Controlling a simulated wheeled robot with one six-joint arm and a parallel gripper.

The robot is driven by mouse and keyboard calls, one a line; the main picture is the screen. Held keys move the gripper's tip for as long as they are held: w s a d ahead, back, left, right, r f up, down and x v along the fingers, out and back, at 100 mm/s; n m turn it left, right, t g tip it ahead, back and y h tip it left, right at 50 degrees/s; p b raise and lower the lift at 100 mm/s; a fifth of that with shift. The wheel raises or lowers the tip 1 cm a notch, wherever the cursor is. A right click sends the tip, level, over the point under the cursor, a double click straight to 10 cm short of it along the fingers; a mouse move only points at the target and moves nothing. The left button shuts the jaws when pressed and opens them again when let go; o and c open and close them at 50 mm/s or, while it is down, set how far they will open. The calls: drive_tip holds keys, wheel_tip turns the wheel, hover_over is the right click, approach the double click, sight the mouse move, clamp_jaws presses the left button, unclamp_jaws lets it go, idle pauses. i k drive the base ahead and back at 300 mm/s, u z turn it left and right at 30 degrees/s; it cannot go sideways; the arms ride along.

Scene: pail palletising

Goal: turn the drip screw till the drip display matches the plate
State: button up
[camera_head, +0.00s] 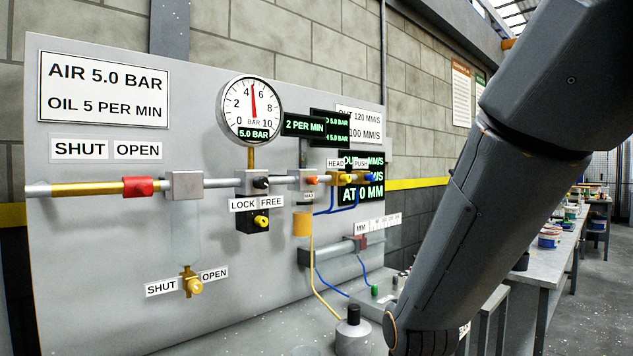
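The plate (103,90) at the upper left of the grey panel reads AIR 5.0 BAR and OIL 5 PER MIN. The drip display (304,126) reads 2 PER MIN in green on black. Below it, a small orange-red knob (311,180) on the pipe line looks like the drip screw; a small label under it is too small to read surely. My gripper is not in view.
The pressure gauge (249,108) reads 5.0 BAR. A red handle (138,186), the LOCK/FREE knob (261,221), a brass drain valve (194,286), a yellow HEAD knob (345,179) and a blue PUSH knob (370,179) stick out nearby. A workbench (541,262) stands behind my arm.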

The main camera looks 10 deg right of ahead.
sight(314, 180)
drive_tip(key=z, duration=0.5)
drive_tip(key=k, duration=0.55)
drive_tip(key=z, duration=0.65)
drive_tip(key=i, duration=1.05)
drive_tip(key=u, duration=0.65)
